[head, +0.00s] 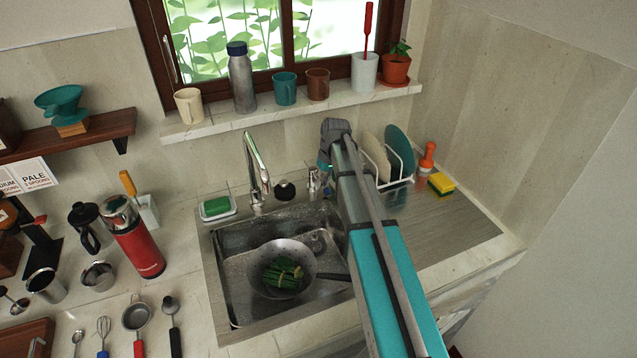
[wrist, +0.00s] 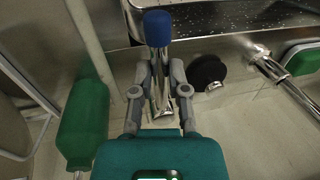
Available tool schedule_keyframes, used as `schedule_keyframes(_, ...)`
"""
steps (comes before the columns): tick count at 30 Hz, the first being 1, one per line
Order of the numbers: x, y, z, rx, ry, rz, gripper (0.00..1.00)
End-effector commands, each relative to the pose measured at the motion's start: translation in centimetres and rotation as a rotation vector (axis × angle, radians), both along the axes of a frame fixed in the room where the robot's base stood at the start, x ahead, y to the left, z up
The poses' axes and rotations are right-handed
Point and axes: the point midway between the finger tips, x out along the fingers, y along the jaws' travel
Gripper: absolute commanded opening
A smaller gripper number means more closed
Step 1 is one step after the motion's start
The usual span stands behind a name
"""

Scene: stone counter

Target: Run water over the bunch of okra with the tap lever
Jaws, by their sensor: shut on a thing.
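The bunch of okra (head: 283,272) lies tied in a dark pan (head: 262,289) inside the sink basin (head: 232,262). The chrome tap (head: 257,168) arches over the sink behind the pan, and I can make out no water stream below it. The tap lever, chrome with a blue tip (wrist: 158,28), stands between the fingers of my gripper (wrist: 161,78) in the wrist view. My gripper is shut on the lever. In the head view my arm hides most of the gripper and part of the sink's right side.
A black round knob (head: 284,190) sits between the tap and lever. A green sponge in a dish (head: 217,208) lies left of the tap. A dish rack (head: 391,180) with plates stands right of my arm. A green bottle-like object (wrist: 83,125) is close beside my gripper.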

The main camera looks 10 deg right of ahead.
Motion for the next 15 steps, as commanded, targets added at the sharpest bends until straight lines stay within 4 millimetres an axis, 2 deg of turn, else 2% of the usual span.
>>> schedule_keyframes(9,0.05,0.09,0.00,-0.006,0.000,0.005,0.00)
schedule_keyframes(10,0.04,0.11,-0.01,-0.006,0.000,0.005,0.26)
schedule_keyframes(15,0.02,0.26,-0.01,-0.005,0.001,0.006,0.55)
